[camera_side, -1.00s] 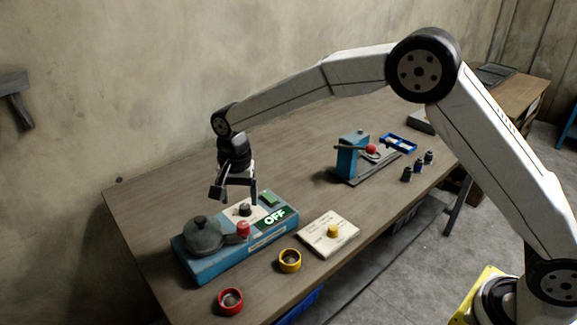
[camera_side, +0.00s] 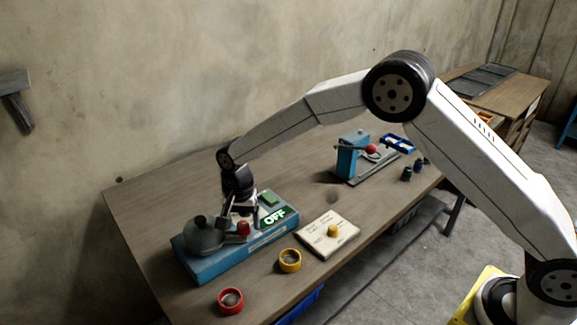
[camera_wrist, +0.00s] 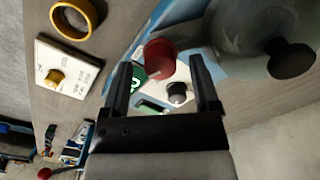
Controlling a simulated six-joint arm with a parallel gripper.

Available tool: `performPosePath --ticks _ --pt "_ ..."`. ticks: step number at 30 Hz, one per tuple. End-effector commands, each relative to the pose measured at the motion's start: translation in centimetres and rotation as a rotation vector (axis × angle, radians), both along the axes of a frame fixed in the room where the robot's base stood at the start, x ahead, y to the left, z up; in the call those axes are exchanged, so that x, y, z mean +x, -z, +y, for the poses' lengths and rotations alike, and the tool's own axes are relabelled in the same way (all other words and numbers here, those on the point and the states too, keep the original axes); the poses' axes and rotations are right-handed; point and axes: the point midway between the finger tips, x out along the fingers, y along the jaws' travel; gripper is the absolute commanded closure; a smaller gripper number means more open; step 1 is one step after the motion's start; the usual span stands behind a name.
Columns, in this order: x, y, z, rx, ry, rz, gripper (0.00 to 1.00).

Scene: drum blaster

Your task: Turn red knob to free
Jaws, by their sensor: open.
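The red knob (camera_side: 243,228) is on the blue machine (camera_side: 222,262), beside its dark round drum (camera_side: 201,237). In the wrist view the red knob (camera_wrist: 160,58) appears between the tips of my fingers, and a small dark knob (camera_wrist: 177,93) shows nearer, also between the fingers. My gripper (camera_side: 240,212) is open, pointing down low over the machine; its fingers (camera_wrist: 161,75) are spread. I cannot tell whether a finger touches either knob. A green "OFF" display (camera_side: 275,216) is lit. The dark knob is hidden behind my gripper in the side view.
A white card with a yellow knob (camera_side: 333,231), a yellow ring (camera_side: 290,260) and a red ring (camera_side: 230,300) lie in front of the machine. A blue lever press (camera_side: 352,155), a blue tray (camera_side: 398,143) and small bottles (camera_side: 407,172) are farther right.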

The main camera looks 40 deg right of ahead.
Motion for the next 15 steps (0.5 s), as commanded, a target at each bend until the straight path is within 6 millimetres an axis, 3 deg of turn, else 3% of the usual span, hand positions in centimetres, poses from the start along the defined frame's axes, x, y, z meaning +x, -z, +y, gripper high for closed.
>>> performPosePath --ticks 11,15 --pt "0.02 0.38 0.01 0.000 0.000 -0.001 0.25" --pt "0.02 0.37 0.01 0.000 0.000 -0.001 0.69"
